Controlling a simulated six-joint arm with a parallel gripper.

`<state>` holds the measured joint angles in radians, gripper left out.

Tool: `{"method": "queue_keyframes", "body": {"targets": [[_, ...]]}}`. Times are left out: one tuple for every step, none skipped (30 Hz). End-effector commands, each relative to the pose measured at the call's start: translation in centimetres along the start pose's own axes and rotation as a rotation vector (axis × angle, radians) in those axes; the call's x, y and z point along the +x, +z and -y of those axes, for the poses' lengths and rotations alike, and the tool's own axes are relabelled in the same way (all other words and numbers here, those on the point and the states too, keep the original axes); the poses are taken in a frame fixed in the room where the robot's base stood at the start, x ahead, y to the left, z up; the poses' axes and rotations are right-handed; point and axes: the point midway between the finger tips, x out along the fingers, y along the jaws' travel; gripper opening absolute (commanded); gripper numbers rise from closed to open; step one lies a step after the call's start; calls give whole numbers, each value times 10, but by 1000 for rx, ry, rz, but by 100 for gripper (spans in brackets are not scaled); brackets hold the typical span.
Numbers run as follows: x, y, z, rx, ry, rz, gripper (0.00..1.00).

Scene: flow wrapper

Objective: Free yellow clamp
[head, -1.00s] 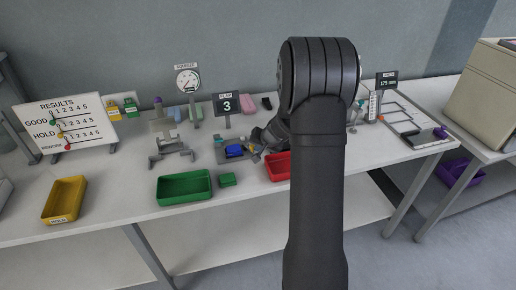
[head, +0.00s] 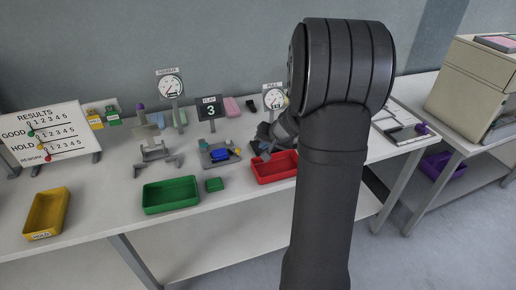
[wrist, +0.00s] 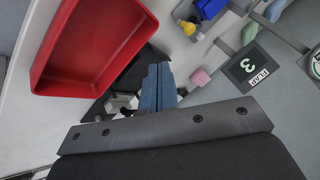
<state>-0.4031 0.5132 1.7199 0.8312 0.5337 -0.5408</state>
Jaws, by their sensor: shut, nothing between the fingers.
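The yellow clamp (wrist: 187,27) shows as a small yellow piece near the top of the wrist view, beside the blue block (wrist: 208,8). In the head view the blue block (head: 220,154) sits on a grey fixture left of my gripper, and the yellow piece is a tiny spot at its right end. My gripper (wrist: 160,82) shows blue-grey fingers close together, empty and apart from the clamp. In the head view my gripper (head: 266,138) is low behind the red tray, right of the fixture; its fingertips are too small to make out there.
The red tray (head: 256,177) is close in front of my gripper and fills the upper left of the wrist view (wrist: 48,78). A green tray (head: 148,206) and small green block (head: 214,185) lie further left. The flap sign (head: 209,107) and a dial (head: 274,98) stand behind.

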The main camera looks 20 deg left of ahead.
Motion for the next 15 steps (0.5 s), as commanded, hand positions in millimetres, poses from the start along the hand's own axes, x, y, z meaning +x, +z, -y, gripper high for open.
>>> {"method": "queue_keyframes", "body": {"targets": [[-7,-1,0,0,0,-1,0],[-9,-1,0,0,0,-1,0],[-13,-1,0,0,0,-1,0],[-14,-1,0,0,0,-1,0],[-16,-1,0,0,0,-1,0],[-17,-1,0,0,0,0,0],[-18,-1,-1,0,0,0,0],[-18,-1,-1,0,0,0,0],[-19,0,-1,0,0,0,0],[-19,0,-1,0,0,1,0],[-19,0,-1,0,0,1,0],[-19,0,-1,0,0,1,0],[-19,0,-1,0,0,1,0],[-19,0,-1,0,0,1,0],[-19,0,-1,0,0,1,0]]}}
